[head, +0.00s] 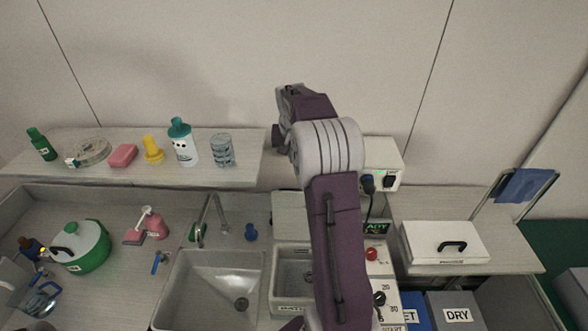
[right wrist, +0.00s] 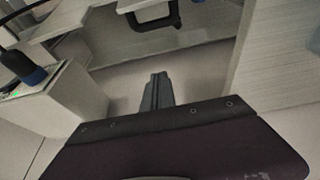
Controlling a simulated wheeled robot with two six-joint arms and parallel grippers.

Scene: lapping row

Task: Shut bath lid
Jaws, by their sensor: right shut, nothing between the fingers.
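The bath (head: 277,292) is a pale square basin with a partly covered label on its front, right of the sink in the head view. It is open, and I see into it. A pale panel (head: 289,212) stands at its back edge and looks like its raised lid; my arm hides its right side. My right arm reaches up across the bath in the head view, and its fingers cannot be made out there. In the right wrist view my right gripper (right wrist: 157,92) is shut and empty, with clear space around its tips. My left gripper is not in view.
A white power box (head: 383,160) with a plug is on the wall right of my arm; it also shows in the right wrist view (right wrist: 62,112). A white box with a black handle (head: 445,243) sits on the right shelf.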

